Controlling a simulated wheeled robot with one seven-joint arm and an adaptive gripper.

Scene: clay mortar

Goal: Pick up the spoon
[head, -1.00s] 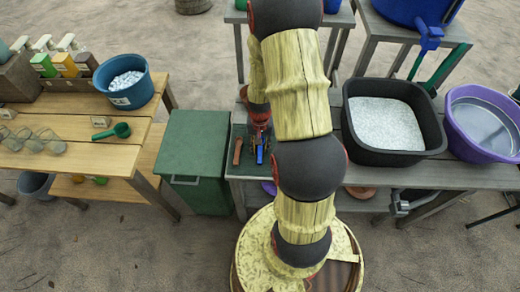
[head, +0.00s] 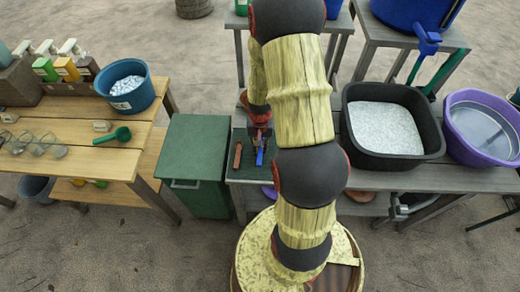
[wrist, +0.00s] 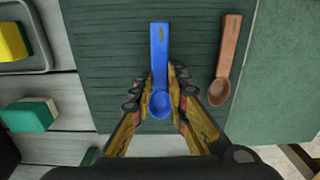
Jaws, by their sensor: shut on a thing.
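A blue spoon (wrist: 159,50) lies on a dark green ribbed mat (wrist: 110,75), handle pointing up in the wrist view, its bowl lower down. My gripper (wrist: 160,82) is shut on the blue spoon, one finger on each side between handle and bowl. In the head view the blue spoon (head: 260,156) shows just below my gripper (head: 259,138), partly hidden by it. I cannot tell any gap between spoon and mat. A brown spoon (wrist: 227,60) lies apart to the right in the wrist view; in the head view it is the reddish one (head: 238,155) on the left.
A yellow sponge (wrist: 12,42) in a dish and a green block (wrist: 30,114) lie left of the mat in the wrist view. A black basin of white grains (head: 388,160) and a purple tub (head: 465,150) stand right. A green bin (head: 200,140) stands left.

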